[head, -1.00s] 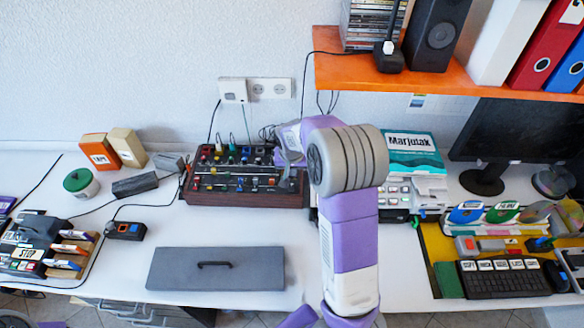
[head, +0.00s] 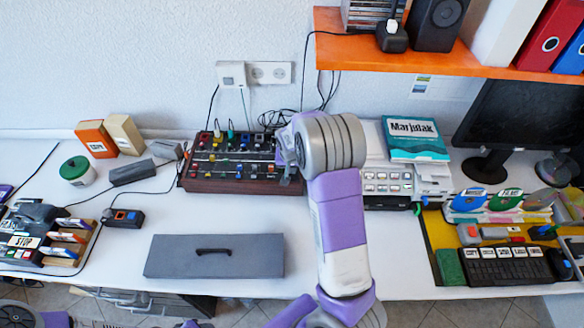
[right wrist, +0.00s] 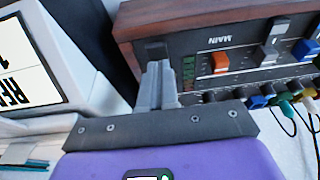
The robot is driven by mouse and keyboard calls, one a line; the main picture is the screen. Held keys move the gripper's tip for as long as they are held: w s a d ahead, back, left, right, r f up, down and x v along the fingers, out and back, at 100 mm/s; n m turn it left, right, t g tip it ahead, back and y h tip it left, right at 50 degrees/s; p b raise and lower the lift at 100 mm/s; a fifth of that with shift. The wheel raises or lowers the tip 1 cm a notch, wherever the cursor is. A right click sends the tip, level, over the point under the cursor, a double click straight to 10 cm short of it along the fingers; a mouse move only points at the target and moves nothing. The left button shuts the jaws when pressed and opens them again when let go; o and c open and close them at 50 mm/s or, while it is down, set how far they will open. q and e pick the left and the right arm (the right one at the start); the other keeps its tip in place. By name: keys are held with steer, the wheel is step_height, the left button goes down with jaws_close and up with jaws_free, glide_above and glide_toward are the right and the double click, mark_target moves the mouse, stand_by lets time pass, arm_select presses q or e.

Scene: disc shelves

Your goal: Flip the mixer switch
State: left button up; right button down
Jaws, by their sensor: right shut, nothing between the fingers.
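The mixer (head: 235,187) is a dark panel in a brown wooden case against the wall, covered with sliders and coloured knobs. It also shows in the right wrist view (right wrist: 240,70), with the word MAIN upside down. A black switch (right wrist: 154,47) sits at the panel's end near the wooden side. My right gripper (head: 285,178) is at the mixer's right end, shut and empty. In the right wrist view its grey fingertips (right wrist: 157,66) are right by the switch and partly cover it; contact cannot be told. My left gripper is not in view.
A white device with grey buttons (head: 388,183) and a Marjutak box (head: 414,139) stand right of the mixer. A grey lidded panel (head: 213,268) lies in front. An orange shelf (head: 440,58) hangs above. Cables run behind the mixer. The white table before the mixer is mostly clear.

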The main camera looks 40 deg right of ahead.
steer(key=shift+s+a+f, duration=0.2)
steer(key=shift+s, duration=0.05)
steer(key=shift+s+a, duration=0.4)
steer(key=shift+s, duration=0.1)
steer(key=shift+r+p, duration=0.1)
steer(key=shift+p, duration=0.25)
steer(key=shift+r, duration=0.25)
steer(key=p+v, duration=0.3)
steer(key=shift+w+d+r, duration=0.1)
steer(key=shift+w+r, duration=0.1)
steer(key=shift+r, duration=0.1)
steer(key=s+p+v, duration=0.1)
steer(key=p+v, duration=0.2)
steer(key=v, duration=0.7)
steer(key=shift+a+f, duration=0.25)
steer(key=shift+a, duration=0.1)
